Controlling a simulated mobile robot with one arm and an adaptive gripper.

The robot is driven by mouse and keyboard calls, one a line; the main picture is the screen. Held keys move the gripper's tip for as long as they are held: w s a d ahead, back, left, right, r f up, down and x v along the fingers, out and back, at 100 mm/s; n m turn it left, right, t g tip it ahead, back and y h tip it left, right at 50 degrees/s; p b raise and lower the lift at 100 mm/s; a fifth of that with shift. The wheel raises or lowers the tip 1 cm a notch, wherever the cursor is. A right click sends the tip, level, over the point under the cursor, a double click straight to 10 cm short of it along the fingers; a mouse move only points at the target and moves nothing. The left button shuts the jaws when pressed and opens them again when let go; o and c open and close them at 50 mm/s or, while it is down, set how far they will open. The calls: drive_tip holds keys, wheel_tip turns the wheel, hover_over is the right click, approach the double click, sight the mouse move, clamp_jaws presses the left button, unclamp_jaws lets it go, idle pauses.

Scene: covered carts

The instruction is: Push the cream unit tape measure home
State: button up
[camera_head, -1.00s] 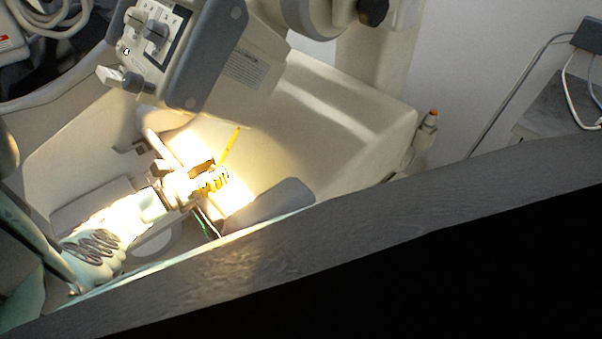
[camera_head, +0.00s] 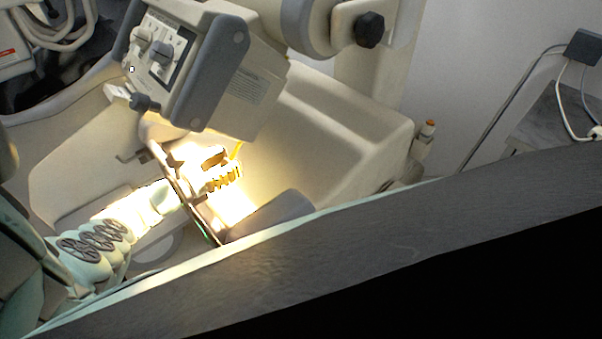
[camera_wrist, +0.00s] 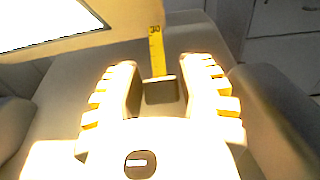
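The cream unit (camera_head: 235,75) hangs at the upper middle of the head view, with grey edges and a panel of knobs. A yellow tape measure (camera_head: 238,150) shows as a short strip beneath it, just past my gripper (camera_head: 220,168). In the wrist view the tape (camera_wrist: 157,52) stands straight out ahead, marked 30 near its far end. A dark block (camera_wrist: 160,92) sits at its near end, between the two fingers of my gripper (camera_wrist: 160,64). The fingers are apart; I cannot tell whether they touch the block. Glare washes out the fingers in the head view.
A large cream body (camera_head: 335,125) fills the space right of the gripper. A grey rounded part (camera_head: 270,213) lies below the gripper. A dark grey edge (camera_head: 330,250) crosses the foreground. A black knob (camera_head: 370,30) juts out at the top.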

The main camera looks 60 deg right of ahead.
drive_tip(key=o, duration=0.4)
drive_tip(key=shift+o, duration=0.2)
drive_tip(key=v, duration=1.2)
drive_tip(key=shift+o, duration=0.4)
drive_tip(key=shift+f, duration=0.1)
